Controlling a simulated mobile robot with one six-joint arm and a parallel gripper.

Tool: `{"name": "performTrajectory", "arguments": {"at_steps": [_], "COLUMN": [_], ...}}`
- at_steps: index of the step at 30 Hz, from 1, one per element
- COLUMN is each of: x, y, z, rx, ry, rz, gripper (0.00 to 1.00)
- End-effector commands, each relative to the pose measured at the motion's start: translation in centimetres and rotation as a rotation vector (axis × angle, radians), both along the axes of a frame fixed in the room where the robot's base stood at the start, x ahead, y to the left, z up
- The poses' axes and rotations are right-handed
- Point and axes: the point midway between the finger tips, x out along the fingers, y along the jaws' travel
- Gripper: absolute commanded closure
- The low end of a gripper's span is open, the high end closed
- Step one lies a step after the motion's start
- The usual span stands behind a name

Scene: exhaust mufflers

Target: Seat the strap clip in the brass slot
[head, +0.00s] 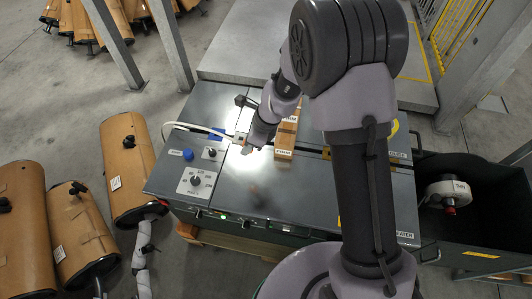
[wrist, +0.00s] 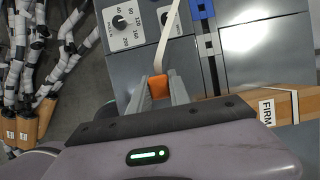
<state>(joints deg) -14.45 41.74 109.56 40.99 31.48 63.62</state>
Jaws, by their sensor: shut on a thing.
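The strap clip (wrist: 158,87) is a small orange block on the end of a white strap (wrist: 168,40). My gripper (wrist: 158,90) is shut on it in the wrist view, one grey finger on each side. In the head view my gripper (head: 243,147) is over the dark grey machine top (head: 270,190), left of a cardboard box (head: 285,140); the clip is too small to make out clearly there. The strap (head: 195,126) runs from the machine's left edge to the gripper. I cannot pick out a brass slot in either view. Whether the clip touches the machine is unclear.
The box, labelled FIRM (wrist: 268,112), lies close on the right. A dial panel (head: 196,183) is at the machine's left. A dark bin (head: 460,235) is at the right. The front top is clear.

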Motion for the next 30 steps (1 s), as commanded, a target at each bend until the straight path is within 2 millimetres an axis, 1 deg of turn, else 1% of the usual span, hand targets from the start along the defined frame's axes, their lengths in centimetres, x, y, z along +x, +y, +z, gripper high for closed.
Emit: {"name": "performTrajectory", "arguments": {"at_steps": [2,5,30], "x": [0.2,0.8,8.3], "y": [0.0,-1.2,-17.2], "z": [0.2,0.2,0.2], "rx": [0.001,0.001,0.001], "ry": [-0.001,-0.001,-0.001], "rz": [-0.004,-0.007,-0.006], "gripper": [1.0,1.0,1.0]}}
